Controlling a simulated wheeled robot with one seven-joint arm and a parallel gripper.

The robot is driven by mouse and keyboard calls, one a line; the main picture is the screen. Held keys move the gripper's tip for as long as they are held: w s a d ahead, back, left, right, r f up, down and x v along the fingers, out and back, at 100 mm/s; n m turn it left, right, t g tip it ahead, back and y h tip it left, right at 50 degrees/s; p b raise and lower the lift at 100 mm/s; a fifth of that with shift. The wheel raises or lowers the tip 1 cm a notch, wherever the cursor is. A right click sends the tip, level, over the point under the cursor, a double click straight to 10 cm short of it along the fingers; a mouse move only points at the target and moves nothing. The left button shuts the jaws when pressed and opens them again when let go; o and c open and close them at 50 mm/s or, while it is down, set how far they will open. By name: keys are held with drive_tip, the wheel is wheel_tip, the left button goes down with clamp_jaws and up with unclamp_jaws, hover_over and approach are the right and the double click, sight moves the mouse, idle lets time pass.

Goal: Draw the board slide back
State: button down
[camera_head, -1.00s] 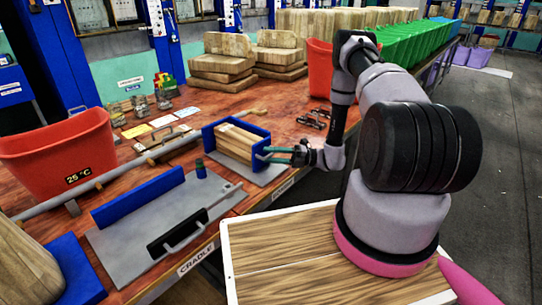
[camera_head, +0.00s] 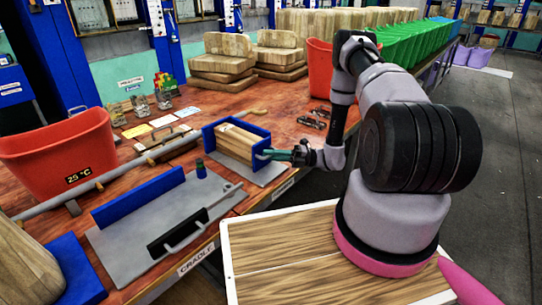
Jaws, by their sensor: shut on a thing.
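The board slide, as I take it, is the blue-walled holder (camera_head: 211,135) on a grey plate, at the middle of the bench. A light wooden block (camera_head: 240,139) lies between its blue walls. My gripper (camera_head: 267,154) reaches in from the right, its teal fingers close together at the right blue end wall. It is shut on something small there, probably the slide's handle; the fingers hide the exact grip.
In front lies a grey cradle plate (camera_head: 128,246) with a black-handled bar. A long grey rod (camera_head: 95,181) runs behind it. A red bin (camera_head: 58,150) stands at left, stacked wooden blocks (camera_head: 222,65) behind. A wood-topped tray (camera_head: 290,250) lies in front.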

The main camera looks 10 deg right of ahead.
drive_tip(key=shift+d, duration=0.1)
idle(0.7)
drive_tip(key=s+d, duration=0.4)
drive_tip(key=s, duration=0.2)
drive_tip(key=shift+d, duration=0.15)
drive_tip(key=shift+f, duration=0.1)
drive_tip(key=c, duration=0.9)
unclamp_jaws()
drive_tip(key=shift+s+d, duration=0.1)
drive_tip(key=d, duration=0.3)
drive_tip(key=s+d+f, duration=0.1)
drive_tip(key=d, duration=0.6)
drive_tip(key=shift+s+d+f, duration=0.2)
drive_tip(key=shift+s+d, duration=0.05)
drive_tip(key=shift+r, duration=0.1)
